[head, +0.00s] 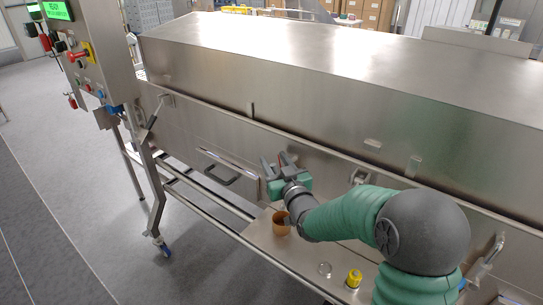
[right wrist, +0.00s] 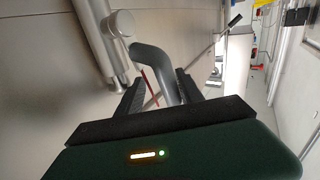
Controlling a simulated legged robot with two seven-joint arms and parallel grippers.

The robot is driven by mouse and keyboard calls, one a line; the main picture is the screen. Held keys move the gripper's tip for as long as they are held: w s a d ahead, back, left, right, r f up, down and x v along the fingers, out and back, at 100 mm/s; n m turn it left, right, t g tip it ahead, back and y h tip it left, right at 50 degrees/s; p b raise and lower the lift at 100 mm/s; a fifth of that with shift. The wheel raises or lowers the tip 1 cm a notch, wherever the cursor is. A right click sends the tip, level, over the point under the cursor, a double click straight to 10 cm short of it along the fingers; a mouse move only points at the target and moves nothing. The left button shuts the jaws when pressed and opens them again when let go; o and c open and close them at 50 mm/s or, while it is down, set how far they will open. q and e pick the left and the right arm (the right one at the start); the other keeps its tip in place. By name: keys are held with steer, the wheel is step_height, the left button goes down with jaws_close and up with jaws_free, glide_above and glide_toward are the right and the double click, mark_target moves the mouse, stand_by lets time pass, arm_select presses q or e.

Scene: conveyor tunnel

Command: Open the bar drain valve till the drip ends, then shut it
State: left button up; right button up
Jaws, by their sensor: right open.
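My right gripper (head: 277,164) is open at the front wall of the steel tunnel (head: 330,130). In the right wrist view a bent grey bar (right wrist: 150,58) rises between the two open fingers (right wrist: 155,92). The fingers are not closed on it; whether they touch it I cannot tell. Beside it is a pale metal pipe with a round end (right wrist: 118,24). The bar looks like a valve handle, but I cannot tell for sure. In the head view the gripper hides this spot. No drip can be made out. My left gripper is not in view.
A copper-coloured cup (head: 281,223) stands on the steel shelf below the gripper. A ring (head: 325,268) and a yellow-capped item (head: 353,278) are nearby. A control panel (head: 85,60) stands far left.

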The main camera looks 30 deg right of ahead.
steer(key=shift+s+d+r, duration=0.2)
steer(key=shift+s, duration=0.15)
steer(key=shift+s+a+r, duration=0.15)
steer(key=shift+a+r, duration=0.05)
steer(key=shift+a, duration=0.1)
steer(key=shift+c, duration=0.6)
steer(key=shift+a, duration=0.6)
steer(key=c, duration=0.5)
steer(key=shift+w+f, duration=0.1)
steer(key=shift+w, duration=0.2)
steer(key=shift+c, duration=1.1)
steer(key=shift+s+d, duration=0.15)
steer(key=shift+d, duration=0.15)
jaws_close()
steer(key=shift+f, duration=0.1)
